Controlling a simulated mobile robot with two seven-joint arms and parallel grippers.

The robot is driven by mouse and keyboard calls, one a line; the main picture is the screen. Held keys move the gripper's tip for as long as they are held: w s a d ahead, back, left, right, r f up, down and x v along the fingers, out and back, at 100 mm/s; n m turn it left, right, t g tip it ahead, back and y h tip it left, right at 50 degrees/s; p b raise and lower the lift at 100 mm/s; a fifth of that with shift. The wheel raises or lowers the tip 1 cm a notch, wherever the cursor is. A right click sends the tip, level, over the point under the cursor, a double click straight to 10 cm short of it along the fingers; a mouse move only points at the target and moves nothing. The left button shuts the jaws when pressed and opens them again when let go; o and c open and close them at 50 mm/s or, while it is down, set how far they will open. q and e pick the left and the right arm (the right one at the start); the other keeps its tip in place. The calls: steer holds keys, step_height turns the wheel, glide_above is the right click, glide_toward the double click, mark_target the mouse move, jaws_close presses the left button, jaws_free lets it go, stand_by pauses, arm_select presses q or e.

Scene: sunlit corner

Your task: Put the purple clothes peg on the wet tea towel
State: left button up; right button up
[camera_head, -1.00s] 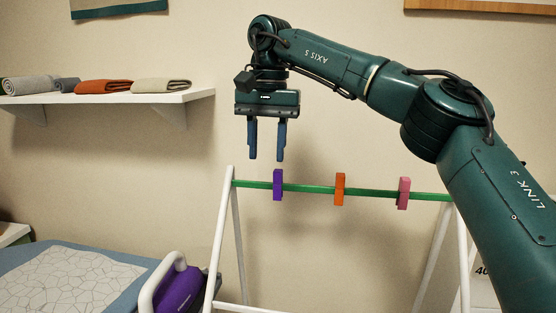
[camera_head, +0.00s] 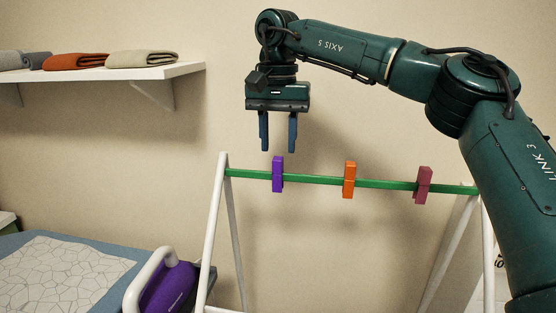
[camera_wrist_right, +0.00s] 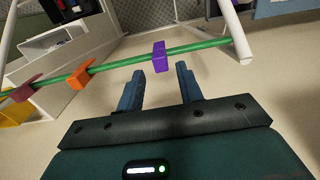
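The purple clothes peg (camera_head: 277,174) is clipped upright on the green bar (camera_head: 315,180) of a white rack, near its left end. In the right wrist view the peg (camera_wrist_right: 158,56) shows just beyond the fingertips. My right gripper (camera_head: 278,148) points down with its blue fingers apart and nothing between them. In the head view its tips are just above the peg's top, one to each side. A pale cloth with a cracked-line pattern (camera_head: 62,272) lies flat on a blue board at lower left; I cannot tell whether it is the wet tea towel. My left gripper is out of view.
An orange peg (camera_head: 349,180) and a pink peg (camera_head: 424,185) sit further right on the bar. A purple iron-like appliance with a white handle (camera_head: 172,287) stands between the blue board (camera_head: 12,243) and the rack. A wall shelf (camera_head: 130,72) holds folded cloths.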

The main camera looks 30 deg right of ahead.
mark_target(278, 158)
step_height(278, 158, down, 2)
steer(key=shift+f, duration=0.7)
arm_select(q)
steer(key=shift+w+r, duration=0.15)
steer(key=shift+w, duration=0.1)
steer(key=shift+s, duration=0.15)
arm_select(e)
steer(key=shift+c, duration=0.3)
steer(key=c, duration=0.6)
step_height(278, 158, up, 3)
steer(key=shift+r+p, duration=0.1)
steer(key=shift+p, duration=0.65)
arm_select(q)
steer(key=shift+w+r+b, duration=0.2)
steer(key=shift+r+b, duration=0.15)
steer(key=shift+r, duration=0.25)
arm_select(e)
steer(key=shift+r, duration=1.95)
